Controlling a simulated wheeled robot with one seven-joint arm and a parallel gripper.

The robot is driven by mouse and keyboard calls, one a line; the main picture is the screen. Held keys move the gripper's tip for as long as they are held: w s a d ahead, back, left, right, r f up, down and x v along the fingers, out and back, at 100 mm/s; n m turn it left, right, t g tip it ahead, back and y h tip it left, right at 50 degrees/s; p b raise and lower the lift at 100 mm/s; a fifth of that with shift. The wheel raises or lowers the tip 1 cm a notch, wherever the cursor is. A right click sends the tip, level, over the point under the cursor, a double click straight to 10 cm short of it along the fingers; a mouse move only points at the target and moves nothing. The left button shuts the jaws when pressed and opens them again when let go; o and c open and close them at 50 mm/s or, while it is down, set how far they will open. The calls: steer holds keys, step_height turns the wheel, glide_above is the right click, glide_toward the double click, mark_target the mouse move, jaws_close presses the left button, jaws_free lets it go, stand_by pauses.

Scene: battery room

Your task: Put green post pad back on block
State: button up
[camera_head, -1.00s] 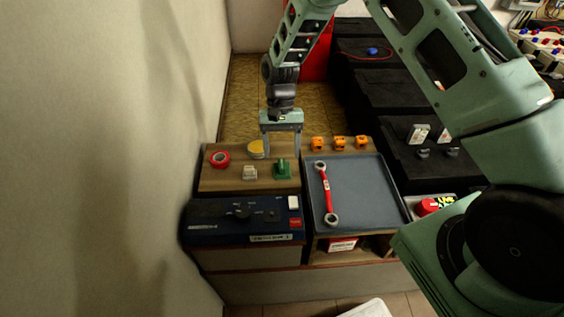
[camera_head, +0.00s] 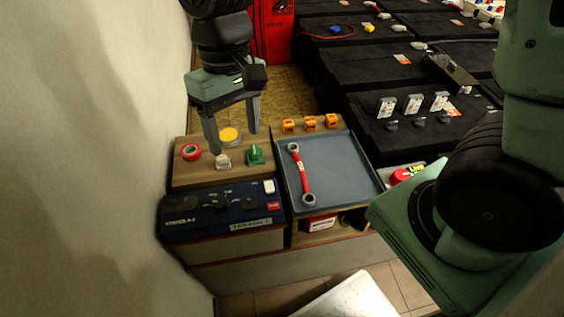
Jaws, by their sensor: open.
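The green post pad (camera_head: 255,155) stands on the wooden board at the left of the bench, right of a small whitish block (camera_head: 223,161). I cannot tell whether that whitish block is the one the task means. My gripper (camera_head: 234,143) is open and points down over the board. Its left finger reaches down close to the whitish block, and its right finger is above and behind the green pad.
A red tape roll (camera_head: 191,152) and a yellow-topped tin (camera_head: 230,135) share the wooden board (camera_head: 183,176). A blue tester box (camera_head: 222,207) stands in front. Black battery cases (camera_head: 400,100) stand behind.

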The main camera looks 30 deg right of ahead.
steer(key=s+d+r+n+t, duration=0.1)
steer(key=s+n, duration=0.3)
steer(key=s, duration=0.8)
steer(key=shift+s+d+r+t, duration=0.15)
steer(key=shift+d+r+t, duration=0.05)
steer(key=shift+d+t, duration=0.4)
steer(key=shift+r, duration=0.1)
step_height(320, 180, up, 4)
steer(key=p, duration=0.4)
steer(key=shift+r+p, duration=0.2)
steer(key=shift+p, duration=0.1)
